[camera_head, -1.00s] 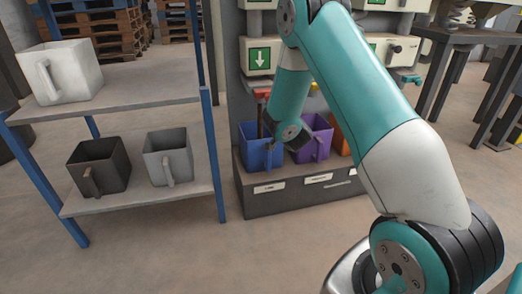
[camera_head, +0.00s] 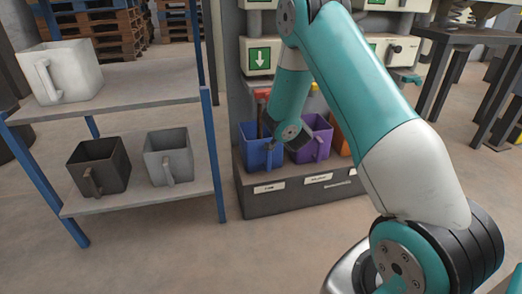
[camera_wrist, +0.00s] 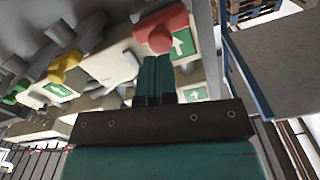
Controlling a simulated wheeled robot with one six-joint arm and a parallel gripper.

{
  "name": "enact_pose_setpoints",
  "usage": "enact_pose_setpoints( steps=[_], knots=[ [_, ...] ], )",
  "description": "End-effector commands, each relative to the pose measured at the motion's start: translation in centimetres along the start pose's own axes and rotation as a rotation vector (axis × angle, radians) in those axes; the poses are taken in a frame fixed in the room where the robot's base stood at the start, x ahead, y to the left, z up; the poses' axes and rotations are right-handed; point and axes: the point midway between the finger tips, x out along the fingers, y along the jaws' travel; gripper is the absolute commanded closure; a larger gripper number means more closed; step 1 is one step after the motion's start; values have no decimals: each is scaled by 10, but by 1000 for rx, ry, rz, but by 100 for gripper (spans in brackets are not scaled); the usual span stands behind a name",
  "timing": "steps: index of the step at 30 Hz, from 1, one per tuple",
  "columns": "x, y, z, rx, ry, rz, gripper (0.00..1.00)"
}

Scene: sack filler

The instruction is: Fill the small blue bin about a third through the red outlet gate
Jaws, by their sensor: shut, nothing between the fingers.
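The small blue bin (camera_head: 258,158) stands upright on the dark base of the filler, at its left end. The red outlet gate (camera_head: 262,94) is above it, partly hidden by my arm. A narrow brown streak (camera_head: 261,122) runs between gate and bin; I cannot tell whether it is falling material. The fill level in the bin is not visible. In the wrist view my gripper (camera_wrist: 157,58) is shut and empty, its fingertips at the red gate part (camera_wrist: 162,28); contact is unclear.
A purple bin (camera_head: 314,147) and an orange bin (camera_head: 341,137) stand right of the blue one. A shelf (camera_head: 130,85) on the left holds white, dark and grey bins. A yellow gate (camera_wrist: 66,62) is beside the red one. The floor in front is clear.

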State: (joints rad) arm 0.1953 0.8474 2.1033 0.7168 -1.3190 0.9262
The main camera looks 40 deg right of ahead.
Motion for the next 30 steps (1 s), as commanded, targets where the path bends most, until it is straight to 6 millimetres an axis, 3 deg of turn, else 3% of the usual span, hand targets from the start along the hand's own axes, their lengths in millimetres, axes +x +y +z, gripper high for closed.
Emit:
enact_pose_setpoints(
  steps=[14, 30],
  knots=[
    [2, 0, -2, 0, 0, 0, 100],
    [28, -1, -5, 0, -1, 1, 100]
  ],
)
